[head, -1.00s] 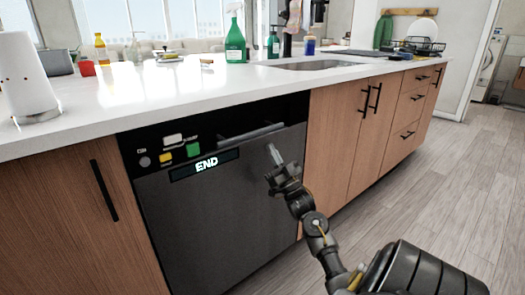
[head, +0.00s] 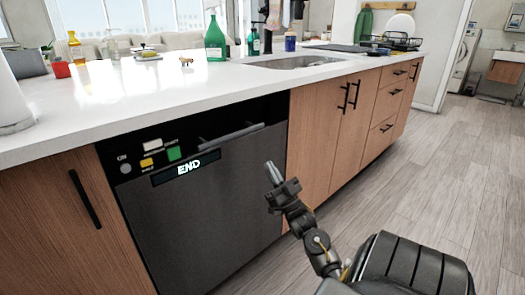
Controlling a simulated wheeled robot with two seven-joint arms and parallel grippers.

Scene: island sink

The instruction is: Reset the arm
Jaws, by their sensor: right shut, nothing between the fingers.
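My right gripper (head: 273,175) is shut and empty. It points up and to the left, in front of the right side of the dark dishwasher (head: 215,205). It looks apart from the dishwasher door, though the exact gap is hard to tell. My right arm comes in from the lower right. The dishwasher door is closed, and its display (head: 186,167) reads "END". My left gripper is not in view.
The white island counter (head: 200,95) carries a green spray bottle (head: 215,40), an amber bottle (head: 75,47), a red cup (head: 60,68), a sink (head: 300,61) and a dish rack (head: 390,42). Wooden cabinets (head: 315,130) flank the dishwasher. The wood floor (head: 450,170) at right is clear.

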